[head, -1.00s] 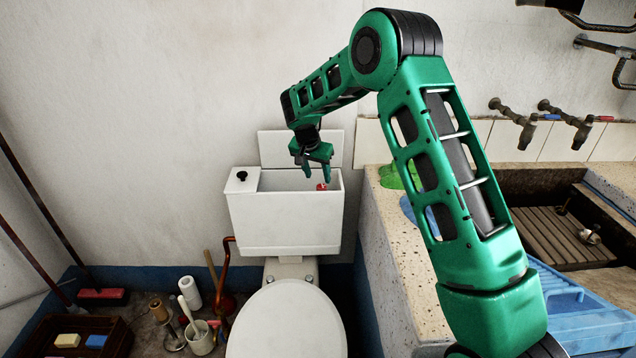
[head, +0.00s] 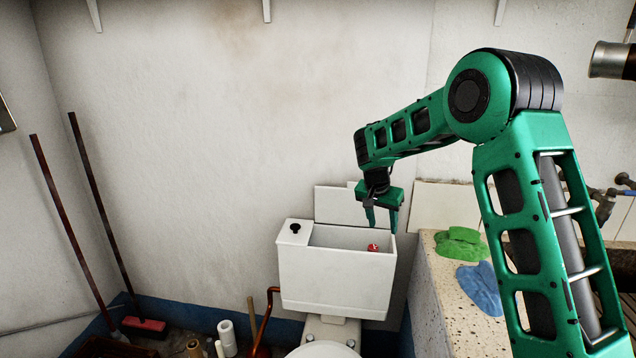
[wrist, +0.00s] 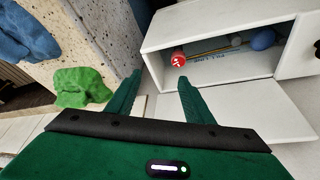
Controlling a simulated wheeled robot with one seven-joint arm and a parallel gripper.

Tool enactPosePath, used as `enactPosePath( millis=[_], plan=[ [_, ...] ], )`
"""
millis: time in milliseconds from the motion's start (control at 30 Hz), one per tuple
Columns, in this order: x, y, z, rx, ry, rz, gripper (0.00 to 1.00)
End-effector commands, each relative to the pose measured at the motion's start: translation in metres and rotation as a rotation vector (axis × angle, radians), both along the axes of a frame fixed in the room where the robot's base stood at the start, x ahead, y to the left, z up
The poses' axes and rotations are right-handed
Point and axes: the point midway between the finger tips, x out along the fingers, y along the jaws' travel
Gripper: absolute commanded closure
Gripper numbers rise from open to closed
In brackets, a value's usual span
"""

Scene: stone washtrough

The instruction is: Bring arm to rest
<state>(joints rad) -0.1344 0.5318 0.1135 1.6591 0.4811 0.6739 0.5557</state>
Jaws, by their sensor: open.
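My green arm reaches in from the right in the head view. My gripper (head: 382,218) points down near the right end of the open toilet cistern (head: 335,284). The wrist view also shows my gripper (wrist: 157,80), its two fingers apart with nothing between them. Beyond the fingertips is the open cistern (wrist: 205,100), with a red-capped piece (wrist: 178,57), a rod and a blue ball-shaped float (wrist: 262,39) inside. The red piece (head: 373,247) also shows in the head view.
A speckled stone trough edge (head: 445,290) stands right of the cistern, with a green cloth (head: 460,243) and a blue cloth (head: 481,287) on it. Long-handled tools (head: 62,220) lean at the left wall.

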Motion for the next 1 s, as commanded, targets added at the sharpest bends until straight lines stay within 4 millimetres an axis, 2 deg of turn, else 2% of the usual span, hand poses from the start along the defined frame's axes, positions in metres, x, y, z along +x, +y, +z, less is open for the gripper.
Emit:
enactPosePath(
  millis=[33, 200, 367, 500, 700, 1000],
  plan=[
    [-0.013, -0.016, 0.013, -0.005, 0.006, -0.002, 0.53],
    [-0.065, -0.061, 0.043, -0.014, 0.055, 0.008, 0.53],
    [-0.119, -0.097, 0.066, -0.011, 0.100, 0.014, 0.53],
    [-0.170, -0.124, 0.081, 0.001, 0.138, 0.020, 0.53],
    [-0.247, -0.153, 0.094, 0.032, 0.190, 0.027, 0.53],
    [-0.365, -0.169, 0.096, 0.110, 0.249, 0.053, 0.53]
  ],
)
